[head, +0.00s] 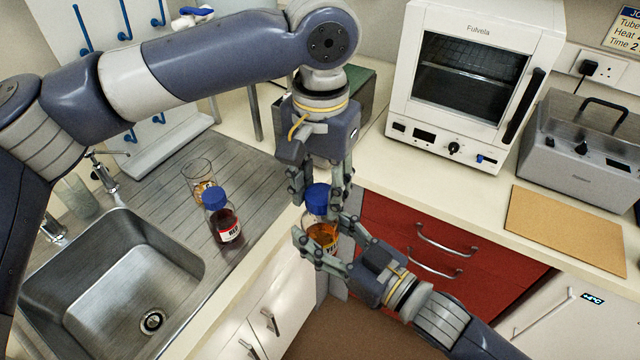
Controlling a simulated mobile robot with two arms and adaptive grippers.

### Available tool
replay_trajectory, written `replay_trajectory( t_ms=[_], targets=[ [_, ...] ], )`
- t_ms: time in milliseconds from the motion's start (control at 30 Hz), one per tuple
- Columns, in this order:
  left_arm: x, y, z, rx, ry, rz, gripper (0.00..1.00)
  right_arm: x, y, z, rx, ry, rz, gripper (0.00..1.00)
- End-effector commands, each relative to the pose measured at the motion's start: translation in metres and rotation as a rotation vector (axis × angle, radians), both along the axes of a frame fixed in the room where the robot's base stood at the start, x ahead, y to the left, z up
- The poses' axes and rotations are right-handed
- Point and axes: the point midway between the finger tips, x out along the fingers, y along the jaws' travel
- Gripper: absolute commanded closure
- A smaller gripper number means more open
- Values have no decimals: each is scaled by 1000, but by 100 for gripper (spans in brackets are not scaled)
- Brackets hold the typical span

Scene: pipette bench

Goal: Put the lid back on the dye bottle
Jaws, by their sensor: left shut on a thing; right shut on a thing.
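A blue lid (317,197) is at the top of this bottle. My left gripper (320,190) points down from above and is shut on the lid. The lid lines up with the bottle's neck; the fingers partly hide the join, so I cannot tell whether it is seated.
A red-labelled bottle (226,232) with a blue lid and a glass beaker (198,172) stand on the draining board, left of my grippers. The steel sink (110,275) is at lower left. A white oven (470,80), brown board (567,228) and water bath (580,140) are right.

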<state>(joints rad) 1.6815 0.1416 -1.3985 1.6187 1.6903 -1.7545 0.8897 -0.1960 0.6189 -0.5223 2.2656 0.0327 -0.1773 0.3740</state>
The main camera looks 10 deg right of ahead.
Motion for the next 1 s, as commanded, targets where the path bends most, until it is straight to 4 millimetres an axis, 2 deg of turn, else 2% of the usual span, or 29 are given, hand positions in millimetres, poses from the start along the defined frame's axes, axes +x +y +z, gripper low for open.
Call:
replay_trajectory(
  t_ms=[867, 900, 1000],
  targets=[
    [0, 0, -11, 0, 0, 0, 74, 0, 0, 1, 2, -2, 1, 91],
    [0, 0, -11, 0, 0, 0, 74, 0, 0, 1, 2, -2, 1, 100],
    [0, 0, -11, 0, 0, -35, 74, 0, 0, 1, 1, -3, 1, 100]
  ],
)
